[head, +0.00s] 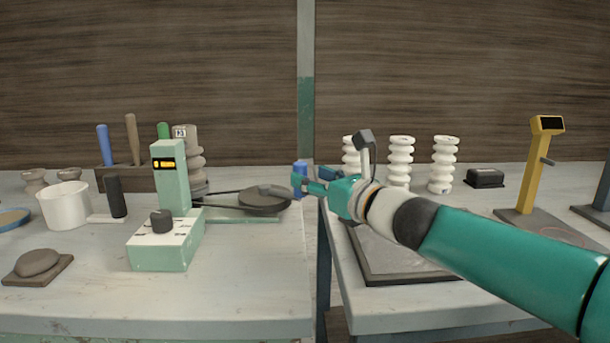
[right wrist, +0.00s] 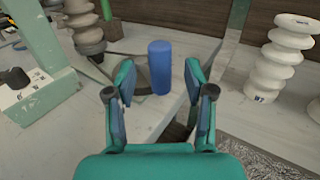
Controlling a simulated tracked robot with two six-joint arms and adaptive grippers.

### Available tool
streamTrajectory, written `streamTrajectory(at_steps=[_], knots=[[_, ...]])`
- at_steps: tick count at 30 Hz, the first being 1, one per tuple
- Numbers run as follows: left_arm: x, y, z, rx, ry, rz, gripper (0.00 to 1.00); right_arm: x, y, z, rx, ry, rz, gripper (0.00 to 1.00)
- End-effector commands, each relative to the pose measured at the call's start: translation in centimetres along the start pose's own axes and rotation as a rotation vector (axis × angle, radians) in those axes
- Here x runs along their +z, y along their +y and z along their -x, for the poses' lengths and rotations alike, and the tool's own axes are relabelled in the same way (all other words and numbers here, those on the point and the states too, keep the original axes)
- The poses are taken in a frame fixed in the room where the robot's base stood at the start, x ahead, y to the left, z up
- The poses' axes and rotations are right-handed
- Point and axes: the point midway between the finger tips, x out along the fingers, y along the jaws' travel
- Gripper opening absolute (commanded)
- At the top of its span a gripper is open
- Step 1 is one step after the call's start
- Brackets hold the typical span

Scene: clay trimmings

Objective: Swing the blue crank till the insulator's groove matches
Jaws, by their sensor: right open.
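The blue crank handle (head: 299,180) stands upright at the right of a dark round disc (head: 265,200) on the green machine (head: 172,180). In the right wrist view the blue handle (right wrist: 160,67) shows between my right gripper's spread fingertips (right wrist: 160,85), at or just beyond them; contact cannot be told. In the head view my right gripper (head: 310,185) reaches the handle from the right, open. The grey-brown ribbed insulator (head: 196,160) stands behind the machine's column, partly hidden by it, with a small label on top. Its groove alignment cannot be read. My left gripper is out of view.
A gap separates the two tables near my right gripper. White ribbed insulators (head: 400,160), a black box (head: 485,178) and a yellow stand (head: 532,165) are on the right table. A white pot (head: 64,205) and a tool block (head: 125,180) stand on the left.

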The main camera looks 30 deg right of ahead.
Motion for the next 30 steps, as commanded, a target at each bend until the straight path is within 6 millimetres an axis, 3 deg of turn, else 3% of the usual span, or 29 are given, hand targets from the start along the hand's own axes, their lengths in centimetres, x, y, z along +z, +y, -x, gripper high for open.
streamTrajectory(at_steps=[3,9,20,30], knots=[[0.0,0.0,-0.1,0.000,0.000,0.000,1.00,0.0,0.1,-2.2,0.003,0.000,0.000,0.54],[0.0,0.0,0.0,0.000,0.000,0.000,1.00,0.0,0.0,-4.0,0.000,0.000,-0.001,0.54],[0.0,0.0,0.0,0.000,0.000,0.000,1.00,0.1,0.0,-4.4,0.000,-0.001,0.000,0.54],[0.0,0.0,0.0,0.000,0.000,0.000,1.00,0.1,-0.1,-4.3,-0.001,-0.001,0.000,0.00]])
